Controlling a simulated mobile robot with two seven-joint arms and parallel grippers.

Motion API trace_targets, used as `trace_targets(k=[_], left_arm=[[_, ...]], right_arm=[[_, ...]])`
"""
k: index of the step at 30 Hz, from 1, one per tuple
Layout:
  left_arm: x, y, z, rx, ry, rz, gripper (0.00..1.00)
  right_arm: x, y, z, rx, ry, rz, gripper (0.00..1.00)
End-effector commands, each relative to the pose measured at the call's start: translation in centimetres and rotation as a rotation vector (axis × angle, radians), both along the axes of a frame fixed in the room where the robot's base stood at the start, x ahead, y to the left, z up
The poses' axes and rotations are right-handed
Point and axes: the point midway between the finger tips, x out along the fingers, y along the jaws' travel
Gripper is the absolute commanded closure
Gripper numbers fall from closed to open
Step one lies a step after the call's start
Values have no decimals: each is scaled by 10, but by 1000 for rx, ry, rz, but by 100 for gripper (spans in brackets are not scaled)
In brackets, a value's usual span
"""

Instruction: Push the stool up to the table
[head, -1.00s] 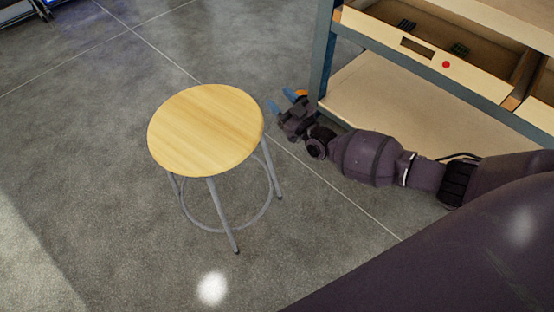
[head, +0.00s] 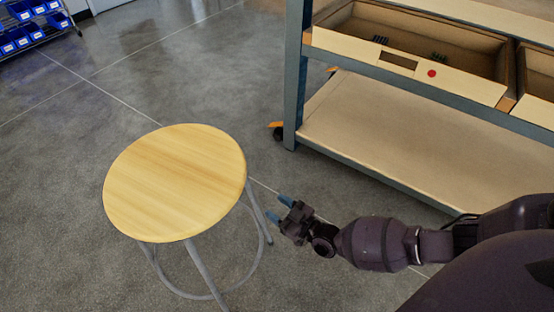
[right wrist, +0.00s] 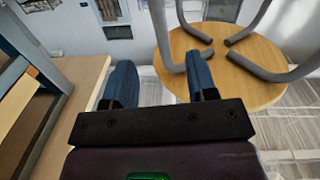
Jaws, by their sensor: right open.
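The stool (head: 175,180) has a round pale wooden seat and grey metal legs with a ring. It stands upright on the floor left of centre in the head view. The table (head: 293,85) has a blue-grey frame and wooden shelves, with a floor gap between it and the stool. My right gripper (head: 279,208) is open and empty, low beside the stool's right leg; I cannot tell whether they touch. In the right wrist view my gripper (right wrist: 155,85) has its blue fingers apart. The stool seat's underside (right wrist: 225,65) appears there upside down. My left gripper is not in view.
An open wooden drawer (head: 350,47) with a red dot sits in the table's upper part. Its lower shelf (head: 400,125) is bare. A rack with blue bins (head: 30,30) stands far left. The grey floor around the stool is clear.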

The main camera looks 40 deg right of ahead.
Motion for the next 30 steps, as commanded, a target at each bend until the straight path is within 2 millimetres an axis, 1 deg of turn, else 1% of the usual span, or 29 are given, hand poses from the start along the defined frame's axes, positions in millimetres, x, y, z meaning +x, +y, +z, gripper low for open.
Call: trace_targets(k=[5, 8, 11, 19, 24, 30], left_arm=[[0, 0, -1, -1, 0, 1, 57], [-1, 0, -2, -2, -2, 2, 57], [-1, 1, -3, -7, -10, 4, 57], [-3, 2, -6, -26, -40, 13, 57], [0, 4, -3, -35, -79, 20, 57], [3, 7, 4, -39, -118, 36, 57]], right_arm=[[2, 1, 0, 0, 0, 0, 48], [8, 3, -2, 0, 2, 0, 48], [19, 6, -3, 0, 2, 2, 48], [59, 19, -4, 0, 4, 2, 48], [82, 26, -4, -1, 3, 1, 48], [98, 30, -2, -1, 3, 1, 48]])
